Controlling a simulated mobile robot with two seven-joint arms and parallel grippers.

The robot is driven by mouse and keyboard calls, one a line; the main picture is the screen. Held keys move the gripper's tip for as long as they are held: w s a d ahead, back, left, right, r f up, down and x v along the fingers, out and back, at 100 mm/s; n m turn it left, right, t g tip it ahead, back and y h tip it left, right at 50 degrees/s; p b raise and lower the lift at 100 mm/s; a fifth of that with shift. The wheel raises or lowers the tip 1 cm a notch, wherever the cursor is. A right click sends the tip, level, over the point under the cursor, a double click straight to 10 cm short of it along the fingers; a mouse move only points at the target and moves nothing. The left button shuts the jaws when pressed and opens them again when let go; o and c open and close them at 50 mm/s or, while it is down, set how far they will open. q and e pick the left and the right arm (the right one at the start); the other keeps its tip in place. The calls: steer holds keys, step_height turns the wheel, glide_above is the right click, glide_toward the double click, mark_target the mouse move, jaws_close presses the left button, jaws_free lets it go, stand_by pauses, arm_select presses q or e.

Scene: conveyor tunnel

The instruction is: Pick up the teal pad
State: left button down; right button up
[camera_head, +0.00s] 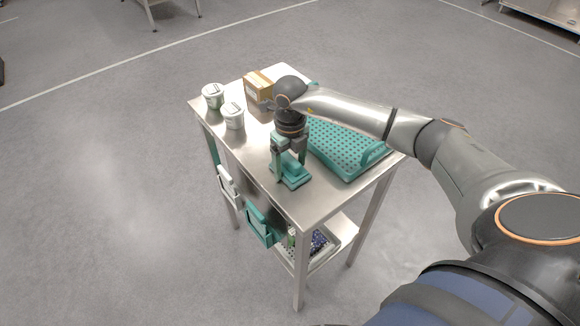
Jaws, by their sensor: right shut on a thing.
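The teal pad (296,180) is at the near edge of the steel table, close to its front corner. My right gripper (288,163) points down over it, with its fingers shut on the pad. The fingers hide part of the pad, and I cannot tell whether it touches the tabletop or is just above it. My left gripper is not in view.
A perforated teal tray (347,160) lies right of the gripper, partly under my arm. Two white tubs (233,116) and a cardboard box (258,87) stand further back on the steel table (253,143). White and teal holders (260,225) hang on its side.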

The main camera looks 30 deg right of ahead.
steer(key=shift+r, duration=0.1)
steer(key=shift+w+r, duration=0.1)
steer(key=shift+r, duration=0.5)
steer(key=s+a+r+b, duration=0.1)
steer(key=s+a+r, duration=0.4)
steer(key=s+r, duration=0.6)
steer(key=shift+s+r+b, duration=0.3)
steer(key=shift+s+b, duration=0.1)
steer(key=shift+s, duration=0.7)
